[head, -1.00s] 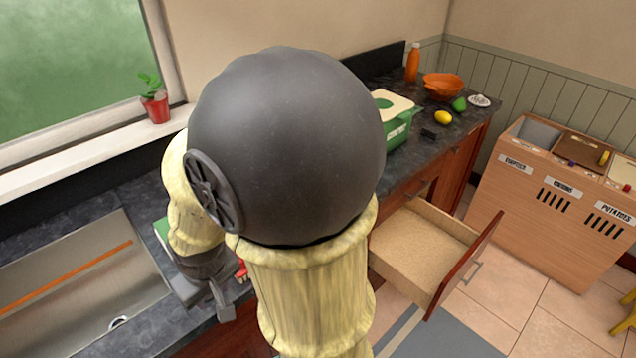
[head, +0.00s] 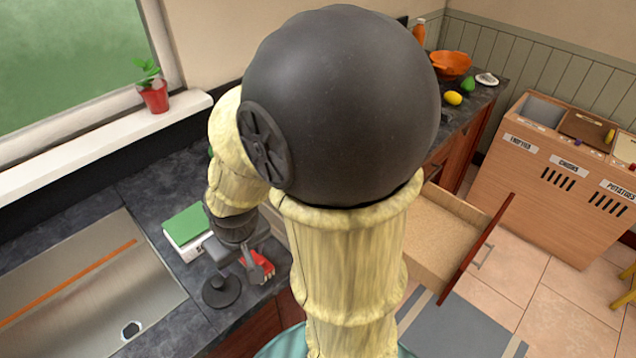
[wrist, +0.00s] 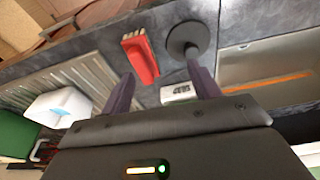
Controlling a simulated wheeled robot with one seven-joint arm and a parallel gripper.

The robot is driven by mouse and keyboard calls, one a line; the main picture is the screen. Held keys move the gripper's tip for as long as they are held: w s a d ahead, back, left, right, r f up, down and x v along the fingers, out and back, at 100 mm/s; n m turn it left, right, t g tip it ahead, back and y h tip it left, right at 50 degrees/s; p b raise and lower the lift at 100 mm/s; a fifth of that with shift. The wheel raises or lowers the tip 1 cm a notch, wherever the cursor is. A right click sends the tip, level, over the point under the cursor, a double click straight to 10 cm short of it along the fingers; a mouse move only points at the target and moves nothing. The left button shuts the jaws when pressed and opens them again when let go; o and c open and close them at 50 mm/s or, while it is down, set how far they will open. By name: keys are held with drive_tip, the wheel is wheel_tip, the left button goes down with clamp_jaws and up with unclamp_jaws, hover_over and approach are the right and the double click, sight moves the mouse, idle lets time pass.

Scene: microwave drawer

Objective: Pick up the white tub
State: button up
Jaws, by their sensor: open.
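A white tub (wrist: 60,107) with a blue patch on it, likely the task's tub, stands at the left of the wrist view. It is beside a ridged metal rack (wrist: 75,82). In the head view my arm hides that area. My gripper (wrist: 160,72) is open, its two dark fingers apart with nothing held between them. The tub lies left of the left finger, apart from it. In the head view my gripper (head: 238,250) is low over the counter beside the sink, its fingertips not clear.
A red object (wrist: 140,57), a black round base (wrist: 188,40) and a white scale-like item (wrist: 178,93) with a green top (head: 187,224) are near my gripper. The sink (head: 75,290) is left. An open drawer (head: 440,235) juts out at right. A green container (wrist: 18,133) is beyond the tub.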

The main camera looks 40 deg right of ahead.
drive_tip(key=o, duration=0.3)
drive_tip(key=shift+d+f+n+g, duration=0.1)
drive_tip(key=shift+f+n+g, duration=0.2)
drive_tip(key=shift+n, duration=0.1)
drive_tip(key=o, duration=0.4)
drive_tip(key=d+f+n+g+h, duration=0.1)
drive_tip(key=d+n+g+h, duration=0.1)
drive_tip(key=n, duration=0.1)
drive_tip(key=d+f+n+g+h, duration=0.1)
drive_tip(key=n, duration=0.1)
drive_tip(key=shift+d+f, duration=0.35)
drive_tip(key=shift+o, duration=0.2)
drive_tip(key=w+d+r+n+t+h+p, duration=0.1)
drive_tip(key=w+d+r+n+t+h, duration=0.1)
drive_tip(key=w+d+n+h, duration=0.6)
drive_tip(key=w+n+h, duration=0.3)
drive_tip(key=n, duration=0.2)
drive_tip(key=shift+w+d+r+h, duration=0.2)
drive_tip(key=shift+w+d+h, duration=0.1)
drive_tip(key=shift+w+d, duration=0.1)
